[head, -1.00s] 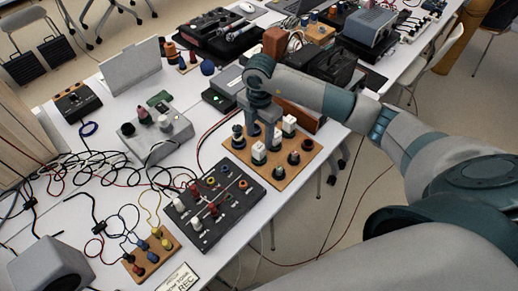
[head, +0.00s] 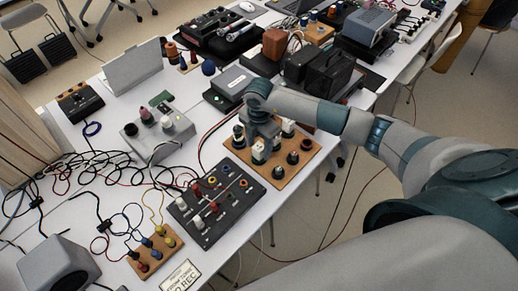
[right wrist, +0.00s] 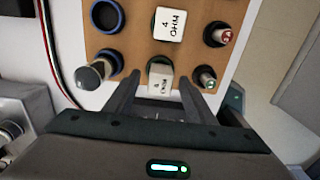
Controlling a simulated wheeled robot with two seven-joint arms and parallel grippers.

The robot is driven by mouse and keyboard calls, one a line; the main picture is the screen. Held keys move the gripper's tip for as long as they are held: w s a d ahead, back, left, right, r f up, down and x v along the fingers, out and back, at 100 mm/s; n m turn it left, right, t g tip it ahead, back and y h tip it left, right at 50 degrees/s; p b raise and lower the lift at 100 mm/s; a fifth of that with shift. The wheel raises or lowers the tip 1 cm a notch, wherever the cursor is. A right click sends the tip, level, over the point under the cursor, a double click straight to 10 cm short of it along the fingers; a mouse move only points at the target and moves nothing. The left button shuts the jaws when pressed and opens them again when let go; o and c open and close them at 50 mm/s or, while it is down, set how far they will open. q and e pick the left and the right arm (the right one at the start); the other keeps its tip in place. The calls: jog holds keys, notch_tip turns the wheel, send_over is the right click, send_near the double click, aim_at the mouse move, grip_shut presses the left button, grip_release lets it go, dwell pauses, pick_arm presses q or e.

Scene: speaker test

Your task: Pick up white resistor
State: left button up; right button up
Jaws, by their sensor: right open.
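A white block resistor marked "OHM" (right wrist: 160,78) stands on a wooden board (right wrist: 130,50) in the right wrist view. My right gripper (right wrist: 159,88) is open, with one finger on each side of this near resistor. I cannot tell whether the fingers touch it. A second white resistor (right wrist: 170,23), marked "4 OHM", stands farther along the same row. In the head view, the near resistor (head: 258,153) shows below my right gripper (head: 264,140), which partly hides the board's middle. Another white resistor (head: 288,126) is at the board's back. My left gripper is out of view.
Dark and red-topped terminals (right wrist: 218,34) flank the resistors on the board. A black switch panel (head: 216,208) lies left of the board, with red and black cables behind it. A grey power box (head: 232,82) stands behind.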

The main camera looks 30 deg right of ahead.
jog(key=shift+f, duration=0.65)
jog(key=c, duration=1.2)
jog(key=shift+r, duration=0.1)
